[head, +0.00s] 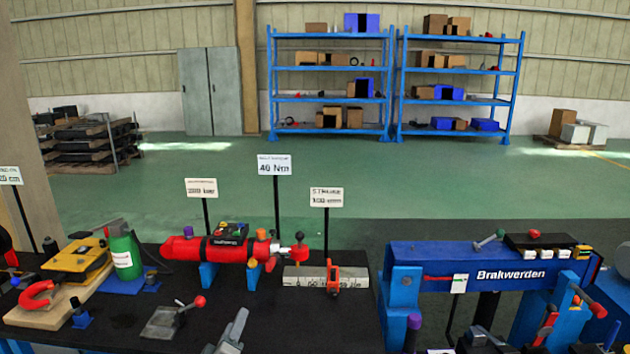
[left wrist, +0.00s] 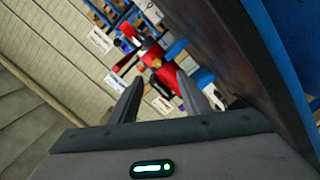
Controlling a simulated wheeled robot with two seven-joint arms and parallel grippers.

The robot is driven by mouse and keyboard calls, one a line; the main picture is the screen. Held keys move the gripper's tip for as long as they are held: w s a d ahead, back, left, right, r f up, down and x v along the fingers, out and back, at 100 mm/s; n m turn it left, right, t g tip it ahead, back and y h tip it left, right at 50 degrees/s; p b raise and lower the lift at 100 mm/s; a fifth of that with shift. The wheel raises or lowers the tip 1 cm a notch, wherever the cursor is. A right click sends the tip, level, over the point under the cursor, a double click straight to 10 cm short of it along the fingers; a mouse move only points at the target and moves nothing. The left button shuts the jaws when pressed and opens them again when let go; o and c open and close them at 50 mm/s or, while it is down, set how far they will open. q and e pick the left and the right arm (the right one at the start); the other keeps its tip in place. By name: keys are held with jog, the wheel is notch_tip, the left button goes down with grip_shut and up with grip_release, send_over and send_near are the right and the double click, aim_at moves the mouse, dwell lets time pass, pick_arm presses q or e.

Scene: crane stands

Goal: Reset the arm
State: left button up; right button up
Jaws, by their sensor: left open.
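My left gripper (head: 232,331) shows at the bottom edge of the head view, in front of the black table. In the left wrist view its two grey fingers (left wrist: 157,95) stand apart with nothing held between them. Beyond them, the red cylinder and blue supports on the table look tilted and small. Most of my left arm is out of the head view. I cannot make out my right gripper in either view.
The black table (head: 120,318) holds a red cylinder (head: 190,248) on blue supports, a green bottle (head: 123,252), a grey ruler block (head: 300,278) and signs on posts. A blue Brakwerden stand (head: 430,253) is at right. Blue shelves (head: 330,68) stand far behind open green floor.

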pick_arm(q)
jog(key=s+d+f+m+g+h, duration=0.1)
jog(key=s+f+m+g, duration=0.45)
jog(key=s, duration=0.75)
jog(key=s+d+f+m+g, duration=0.1)
jog(key=s+f+m+g, duration=0.15)
jog(key=s+f, duration=0.8)
jog(key=s+a+r+m+g+y, duration=0.1)
jog(key=s+g, duration=0.1)
jog(key=s, duration=0.7)
jog(key=s+a+r+m+g+y, duration=0.1)
jog(key=s+m+g, duration=0.1)
jog(key=s, duration=0.7)
jog(key=s+a+r+m+g, duration=0.1)
jog(key=s+a+g, duration=0.1)
jog(key=s, duration=0.7)
notch_tip(320, 180, down, 29)
jog(key=s+g, duration=0.1)
jog(key=s, duration=0.1)
jog(key=s+a+f+g, duration=0.1)
jog(key=s+a+f, duration=0.1)
jog(key=s+f, duration=1.5)
jog(key=shift+s+a+f+y, duration=0.2)
jog(key=shift+s+a+y, duration=0.1)
jog(key=shift+s+a, duration=0.1)
jog(key=shift+w, duration=0.1)
